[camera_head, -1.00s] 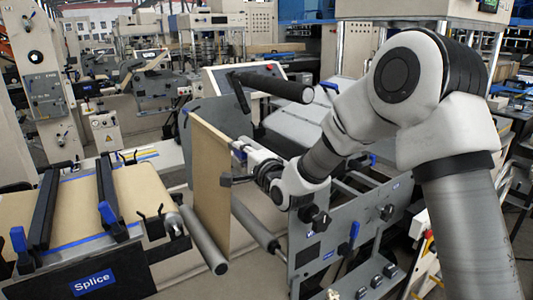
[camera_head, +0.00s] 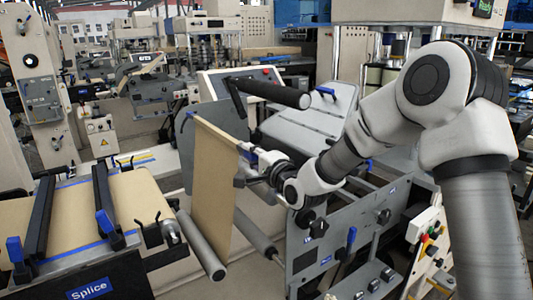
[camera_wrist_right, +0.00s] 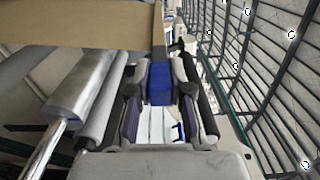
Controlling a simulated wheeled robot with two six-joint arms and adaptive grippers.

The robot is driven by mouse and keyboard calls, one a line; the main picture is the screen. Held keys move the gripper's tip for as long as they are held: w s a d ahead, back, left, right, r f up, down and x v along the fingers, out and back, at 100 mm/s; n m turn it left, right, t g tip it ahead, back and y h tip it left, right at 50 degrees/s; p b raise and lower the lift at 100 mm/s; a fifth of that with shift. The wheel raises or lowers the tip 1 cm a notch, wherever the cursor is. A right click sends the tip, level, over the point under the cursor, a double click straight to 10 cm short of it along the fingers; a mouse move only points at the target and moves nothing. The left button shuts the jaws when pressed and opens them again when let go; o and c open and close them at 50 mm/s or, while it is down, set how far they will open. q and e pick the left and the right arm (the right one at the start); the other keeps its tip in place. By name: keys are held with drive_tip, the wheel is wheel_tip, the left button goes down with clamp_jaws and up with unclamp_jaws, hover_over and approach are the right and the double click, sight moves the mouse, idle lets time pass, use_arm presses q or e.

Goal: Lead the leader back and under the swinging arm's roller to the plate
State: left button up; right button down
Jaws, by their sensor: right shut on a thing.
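The leader is a tan kraft sheet (camera_head: 214,185) standing roughly upright in the head view, its near edge beside my right gripper (camera_head: 246,168). My right gripper is shut on the leader's edge, at a blue tab (camera_wrist_right: 160,84) between the fingers in the wrist view. The sheet also spans the top left of the wrist view (camera_wrist_right: 80,22). A grey roller (camera_head: 203,245) lies low in front of the sheet. A black roller (camera_head: 272,93) sticks out above it. The tan-topped plate (camera_head: 135,200) of the Splice table is at left. My left gripper is not in view.
Black clamp bars with blue handles (camera_head: 104,222) cross the Splice table. A grey side panel (camera_head: 330,245) with knobs and a blue lever stands below my right forearm. Another roller (camera_head: 255,232) lies behind the sheet.

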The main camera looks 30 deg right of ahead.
use_arm(q)
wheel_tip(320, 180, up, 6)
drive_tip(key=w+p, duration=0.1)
drive_tip(key=p, duration=0.4)
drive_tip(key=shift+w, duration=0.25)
use_arm(e)
drive_tip(key=d, duration=2.3)
drive_tip(key=shift+d, duration=0.2)
drive_tip(key=shift+w, duration=0.15)
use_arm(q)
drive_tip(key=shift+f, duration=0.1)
use_arm(e)
drive_tip(key=shift+w+a+r, duration=0.1)
drive_tip(key=shift+w+r, duration=0.2)
drive_tip(key=shift+w, duration=0.05)
